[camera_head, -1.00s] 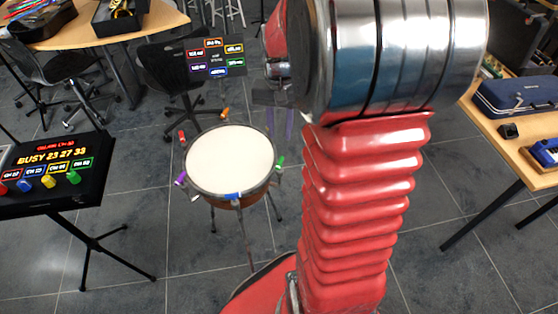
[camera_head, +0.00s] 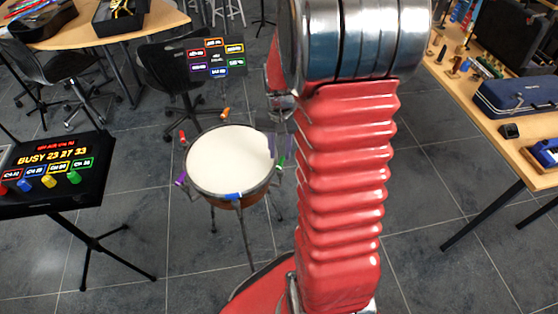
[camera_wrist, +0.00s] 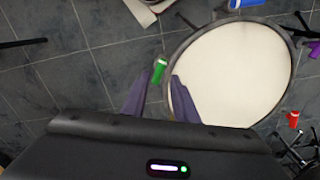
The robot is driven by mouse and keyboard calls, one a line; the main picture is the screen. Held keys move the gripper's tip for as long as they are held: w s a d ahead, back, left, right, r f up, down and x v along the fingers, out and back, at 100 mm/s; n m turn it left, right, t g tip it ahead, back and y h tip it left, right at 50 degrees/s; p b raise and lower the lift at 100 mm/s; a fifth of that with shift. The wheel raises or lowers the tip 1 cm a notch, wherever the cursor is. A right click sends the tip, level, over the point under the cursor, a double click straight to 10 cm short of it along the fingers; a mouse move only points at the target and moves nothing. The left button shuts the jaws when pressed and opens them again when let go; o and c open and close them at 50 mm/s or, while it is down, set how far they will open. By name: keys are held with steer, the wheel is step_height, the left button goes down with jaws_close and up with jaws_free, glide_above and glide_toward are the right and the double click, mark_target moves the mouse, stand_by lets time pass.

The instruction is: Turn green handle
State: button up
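The drum (camera_head: 228,160) stands on legs, with coloured handles around its rim. The green handle (camera_head: 281,161) is on the drum's right side in the head view, partly covered by my gripper (camera_head: 281,143). In the wrist view the green handle (camera_wrist: 159,70) stands out from the left rim of the drum (camera_wrist: 228,75). My gripper (camera_wrist: 160,77) is open, its two purple-grey fingers apart. The green handle shows in the gap just past the fingertips, apart from both fingers in the picture. Whether it is at their depth I cannot tell.
Orange (camera_head: 226,113), red (camera_head: 182,136), purple (camera_head: 180,178) and blue (camera_head: 232,196) handles also sit on the rim. A display panel (camera_head: 216,57) shows behind the drum. A "BUSY" panel with knobs (camera_head: 55,172) stands left. A wooden table (camera_head: 470,100) is at right.

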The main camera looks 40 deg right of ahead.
mark_target(280, 161)
steer(key=shift+f, duration=2.4)
steer(key=shift+c, duration=0.2)
